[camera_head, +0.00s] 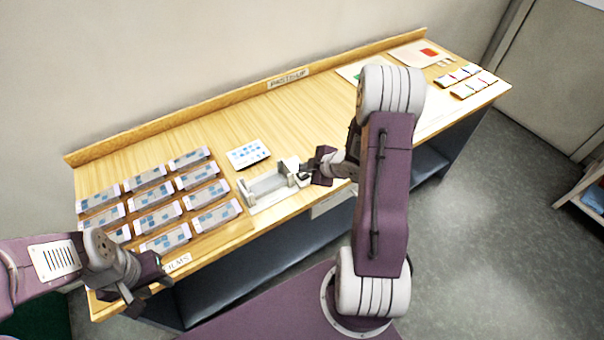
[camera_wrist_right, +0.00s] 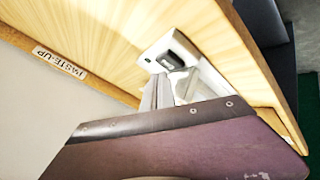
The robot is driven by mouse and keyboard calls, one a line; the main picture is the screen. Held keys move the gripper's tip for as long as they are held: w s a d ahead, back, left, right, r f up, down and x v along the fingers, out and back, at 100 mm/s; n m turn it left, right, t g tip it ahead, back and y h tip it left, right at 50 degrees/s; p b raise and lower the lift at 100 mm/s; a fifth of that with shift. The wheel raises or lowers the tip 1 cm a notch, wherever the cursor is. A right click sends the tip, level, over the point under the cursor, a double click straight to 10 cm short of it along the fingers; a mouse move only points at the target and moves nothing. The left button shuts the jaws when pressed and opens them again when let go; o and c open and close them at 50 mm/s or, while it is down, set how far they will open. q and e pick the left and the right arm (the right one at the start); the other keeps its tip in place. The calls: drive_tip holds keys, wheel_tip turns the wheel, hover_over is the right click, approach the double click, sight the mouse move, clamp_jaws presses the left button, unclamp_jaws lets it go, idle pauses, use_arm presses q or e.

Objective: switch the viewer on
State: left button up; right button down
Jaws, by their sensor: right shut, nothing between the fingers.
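The viewer (camera_head: 268,188) is a pale grey and white device near the table's front edge, right of the film sheets. Its white end with a dark recessed part shows in the right wrist view (camera_wrist_right: 159,56). My right gripper (camera_head: 308,176) is shut and empty at the viewer's right end. In the right wrist view its fingertips (camera_wrist_right: 168,82) are close to that white end; I cannot tell whether they touch it. My left gripper (camera_head: 148,290) is open and empty near the table's front left corner. No lit panel is clear on the viewer.
Several film sheets (camera_head: 155,195) lie in rows on the left of the wooden table (camera_head: 310,125). A white card with blue squares (camera_head: 248,154) lies behind the viewer. A paste-up sign (camera_head: 288,78) is on the back ledge. Small cards (camera_head: 472,84) lie far right.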

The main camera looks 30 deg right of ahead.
sight(305, 176)
drive_tip(key=shift+f, duration=0.1)
drive_tip(key=shift+f+b, duration=0.35)
drive_tip(key=shift+f, duration=0.25)
idle(0.3)
drive_tip(key=shift+r, duration=0.1)
drive_tip(key=shift+r+p, duration=0.45)
drive_tip(key=shift+r, duration=0.2)
wheel_tip(305, 176, up, 6)
drive_tip(key=p, duration=0.5)
drive_tip(key=shift+p, duration=0.3)
